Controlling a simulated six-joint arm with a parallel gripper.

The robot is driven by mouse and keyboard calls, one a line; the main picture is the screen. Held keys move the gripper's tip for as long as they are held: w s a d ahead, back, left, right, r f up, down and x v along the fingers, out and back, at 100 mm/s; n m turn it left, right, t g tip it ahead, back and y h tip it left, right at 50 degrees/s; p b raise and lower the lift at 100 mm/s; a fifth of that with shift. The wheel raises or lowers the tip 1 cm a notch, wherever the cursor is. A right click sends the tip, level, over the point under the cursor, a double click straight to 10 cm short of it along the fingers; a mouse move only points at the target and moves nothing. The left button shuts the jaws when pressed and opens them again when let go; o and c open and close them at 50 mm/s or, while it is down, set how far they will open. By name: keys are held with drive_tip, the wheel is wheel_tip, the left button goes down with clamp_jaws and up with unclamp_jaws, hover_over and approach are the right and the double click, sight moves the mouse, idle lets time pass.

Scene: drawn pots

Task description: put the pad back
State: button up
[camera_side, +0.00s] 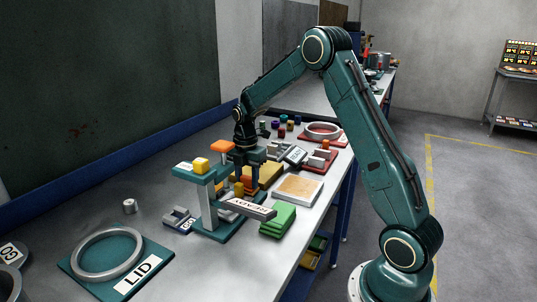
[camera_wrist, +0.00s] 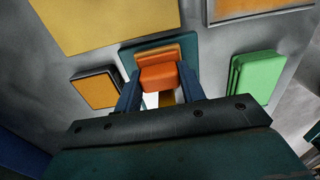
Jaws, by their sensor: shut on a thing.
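My gripper (camera_side: 249,188) reaches down at the middle of the bench, just behind the teal stand (camera_side: 208,200). In the wrist view my gripper (camera_wrist: 159,92) has its two blue fingers shut on an orange block (camera_wrist: 158,77). Below the block lies an orange-topped piece on a teal plate (camera_wrist: 131,55); whether block and piece touch is unclear. A stack of green pads (camera_wrist: 255,75) is to the right, and it also shows in the side view (camera_side: 278,221). An orange pad with a dark edge (camera_wrist: 97,88) lies to the left. Which of these is the task's pad is unclear.
A tan-topped tray (camera_side: 299,190) lies at right. A ring (camera_side: 107,253) rests on a LID mat (camera_side: 150,268). The bench's left middle is mostly clear.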

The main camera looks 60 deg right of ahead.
sight(247, 177)
drive_tip(key=shift+f, duration=0.1)
drive_tip(key=o, duration=0.9)
drive_tip(key=shift+o, duration=0.2)
wheel_tip(247, 177, up, 12)
drive_tip(key=shift+r, duration=0.2)
drive_tip(key=shift+a, duration=0.1)
idle(0.3)
